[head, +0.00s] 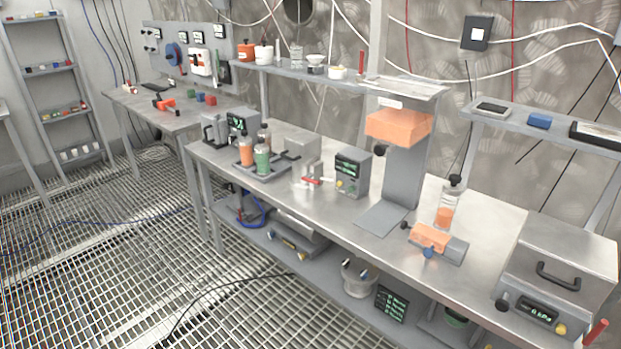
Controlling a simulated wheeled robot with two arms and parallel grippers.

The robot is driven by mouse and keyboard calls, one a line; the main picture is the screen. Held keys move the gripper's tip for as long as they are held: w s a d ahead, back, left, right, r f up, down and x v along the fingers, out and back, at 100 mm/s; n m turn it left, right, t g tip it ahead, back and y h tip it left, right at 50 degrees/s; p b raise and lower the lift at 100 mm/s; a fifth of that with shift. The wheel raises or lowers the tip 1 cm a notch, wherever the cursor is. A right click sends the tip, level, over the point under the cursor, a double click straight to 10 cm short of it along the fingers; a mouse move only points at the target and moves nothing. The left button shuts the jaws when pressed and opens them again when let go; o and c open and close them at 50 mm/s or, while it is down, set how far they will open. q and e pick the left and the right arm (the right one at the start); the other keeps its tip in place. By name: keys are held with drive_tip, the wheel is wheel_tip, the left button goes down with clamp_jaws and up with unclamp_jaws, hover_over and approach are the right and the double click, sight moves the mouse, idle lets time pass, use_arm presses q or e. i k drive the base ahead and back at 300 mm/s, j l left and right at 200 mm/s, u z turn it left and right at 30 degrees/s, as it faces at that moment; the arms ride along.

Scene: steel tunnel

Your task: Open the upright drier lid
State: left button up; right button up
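A grey metal box (565,262) with a black handle (558,275) on its sloping front face stands at the right end of the steel bench. Its panel has a small green display (537,312), a black knob and a yellow knob. The face with the handle looks closed. A smaller grey box (297,141) with a dark handle stands further left on the bench, and it also looks closed. No label shows which of them is the drier. Neither of my grippers is in view.
A shelf (560,136) overhangs the right side. The grating floor (110,255) is mostly clear.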

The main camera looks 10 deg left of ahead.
sight(301, 146)
drive_tip(key=i+j, duration=0.8)
drive_tip(key=j, duration=0.25)
